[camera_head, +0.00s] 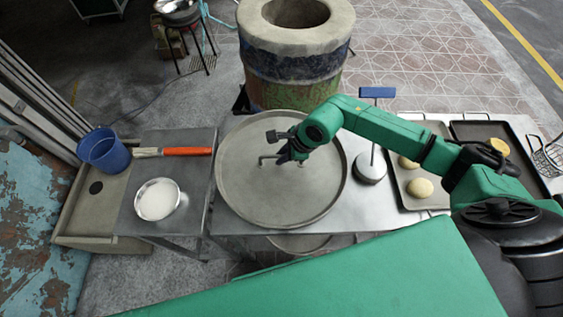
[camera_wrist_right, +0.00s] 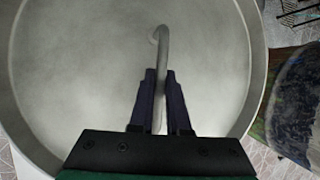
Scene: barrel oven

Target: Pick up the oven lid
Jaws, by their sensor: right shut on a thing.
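My right gripper (camera_head: 290,156) is at the handle, over the lid. In the right wrist view the two dark fingers of the gripper (camera_wrist_right: 160,100) are shut on the handle (camera_wrist_right: 163,50), with the lid's surface (camera_wrist_right: 80,60) filling most of the picture behind. My left gripper is not in view.
The barrel oven (camera_head: 295,65) with its open round mouth stands behind the table. A blue-handled tool (camera_head: 377,92) stands just right of the lid. Trays with dough rounds (camera_head: 419,188) lie at the right.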

